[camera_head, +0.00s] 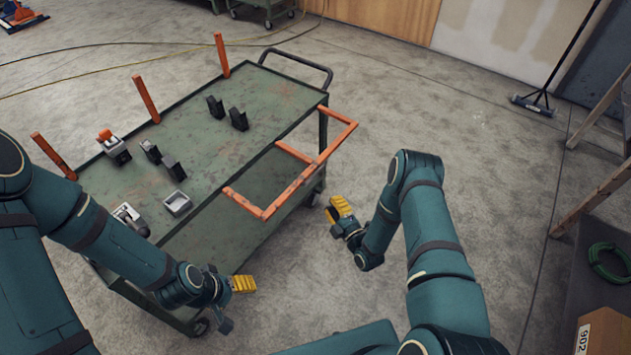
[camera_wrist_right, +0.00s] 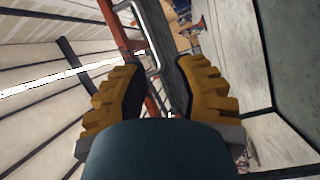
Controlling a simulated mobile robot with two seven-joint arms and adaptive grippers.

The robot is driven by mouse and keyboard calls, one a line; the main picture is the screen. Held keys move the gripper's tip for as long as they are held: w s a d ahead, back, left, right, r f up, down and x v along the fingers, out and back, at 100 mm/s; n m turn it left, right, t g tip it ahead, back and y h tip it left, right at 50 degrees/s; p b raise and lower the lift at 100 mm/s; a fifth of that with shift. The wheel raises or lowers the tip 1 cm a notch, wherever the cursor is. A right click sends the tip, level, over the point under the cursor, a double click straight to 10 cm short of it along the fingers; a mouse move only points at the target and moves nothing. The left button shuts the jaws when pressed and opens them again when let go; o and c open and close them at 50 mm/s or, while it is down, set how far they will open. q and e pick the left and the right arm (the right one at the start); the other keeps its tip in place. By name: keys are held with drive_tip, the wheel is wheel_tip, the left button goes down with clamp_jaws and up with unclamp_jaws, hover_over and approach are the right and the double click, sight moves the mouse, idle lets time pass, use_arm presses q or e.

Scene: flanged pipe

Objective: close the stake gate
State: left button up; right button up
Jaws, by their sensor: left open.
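The stake gate is an orange frame (camera_head: 305,175) along the right long side of the green cart (camera_head: 245,150). It juts out from the cart edge and does not stand upright like the stakes opposite. My right gripper (camera_head: 340,209) is right of the gate, apart from it in the head view. In the right wrist view its yellow fingers (camera_wrist_right: 158,95) are spread with nothing gripped; an orange-red bar (camera_wrist_right: 125,45) shows beyond them, possibly the gate. My left gripper (camera_head: 243,284) is open and empty near the cart's front right corner, below the gate's near end.
Upright orange stakes (camera_head: 146,98) line the cart's left side. Several small dark and grey parts and a small grey tray (camera_head: 177,203) sit on its top. A black handle (camera_head: 300,60) is at the far end. A wooden ladder (camera_head: 595,165) stands right; the floor between is clear.

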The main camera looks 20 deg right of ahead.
sight(314, 175)
drive_tip(key=w+a+n+b, duration=0.1)
drive_tip(key=w, duration=0.3)
drive_tip(key=w+a+r+t+b, duration=0.1)
drive_tip(key=w, duration=0.3)
drive_tip(key=w+a+r+n+y, duration=0.1)
drive_tip(key=w, duration=0.3)
drive_tip(key=shift+r+n+t+b, duration=0.15)
drive_tip(key=shift+n+t+b, duration=0.15)
drive_tip(key=shift+b, duration=0.1)
drive_tip(key=shift+o, duration=0.2)
clamp_jaws()
